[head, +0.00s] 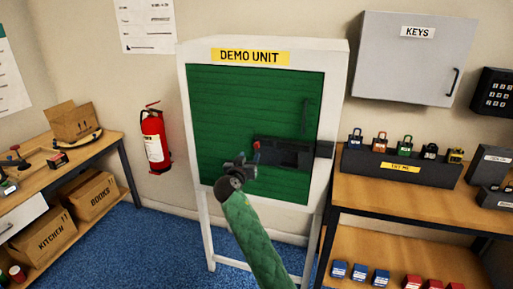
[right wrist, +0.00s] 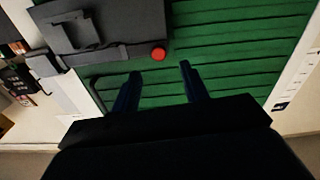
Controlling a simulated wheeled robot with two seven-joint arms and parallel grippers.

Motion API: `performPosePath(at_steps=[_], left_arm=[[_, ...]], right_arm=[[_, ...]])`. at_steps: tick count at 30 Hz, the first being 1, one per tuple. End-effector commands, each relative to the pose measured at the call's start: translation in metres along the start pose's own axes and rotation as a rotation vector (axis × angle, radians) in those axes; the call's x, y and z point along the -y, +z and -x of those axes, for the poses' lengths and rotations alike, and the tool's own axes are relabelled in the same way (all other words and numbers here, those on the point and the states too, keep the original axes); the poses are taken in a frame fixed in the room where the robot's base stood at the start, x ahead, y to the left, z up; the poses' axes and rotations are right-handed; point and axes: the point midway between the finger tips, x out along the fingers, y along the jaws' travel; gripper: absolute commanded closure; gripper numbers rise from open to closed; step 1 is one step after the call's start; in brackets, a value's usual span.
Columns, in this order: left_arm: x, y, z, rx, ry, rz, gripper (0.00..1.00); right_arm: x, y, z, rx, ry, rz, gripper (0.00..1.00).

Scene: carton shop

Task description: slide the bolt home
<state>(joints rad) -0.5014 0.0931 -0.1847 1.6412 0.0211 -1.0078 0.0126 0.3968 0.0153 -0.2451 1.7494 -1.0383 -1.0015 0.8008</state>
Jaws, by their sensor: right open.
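A white cabinet labelled DEMO UNIT (head: 197,150) has a green slatted door (head: 250,95). A dark bolt assembly (head: 290,155) is mounted on the door's lower right part, with a red knob (head: 257,146) at its left end. A dark keeper block (head: 324,149) sits on the frame to its right. My right gripper (head: 247,162) is in front of the door, just left of the bolt. In the right wrist view it is open (right wrist: 160,70), with the red knob (right wrist: 158,54) just beyond and between the fingertips. Contact cannot be told. My left gripper is out of view.
A vertical dark handle (head: 305,115) is on the door above the bolt. A red extinguisher (head: 155,140) hangs at left. A bench with padlocks on a dark rack (head: 400,168) stands close on the right. A wooden bench with boxes (head: 110,140) is at left.

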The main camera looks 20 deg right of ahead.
Motion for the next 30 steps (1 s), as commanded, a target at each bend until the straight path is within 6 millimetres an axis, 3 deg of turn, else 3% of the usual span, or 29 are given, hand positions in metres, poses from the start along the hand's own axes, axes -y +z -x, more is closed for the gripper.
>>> performPosePath(at_steps=[10,21,30], left_arm=[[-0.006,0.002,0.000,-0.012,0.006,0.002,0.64],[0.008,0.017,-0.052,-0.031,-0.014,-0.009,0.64],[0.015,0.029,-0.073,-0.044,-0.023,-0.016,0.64]], right_arm=[[0.000,-0.002,-0.010,0.002,-0.002,-0.093,0.55],[0.000,-0.003,-0.055,0.003,-0.002,-0.092,0.55],[0.000,0.000,-0.076,0.003,-0.002,-0.092,0.55]])
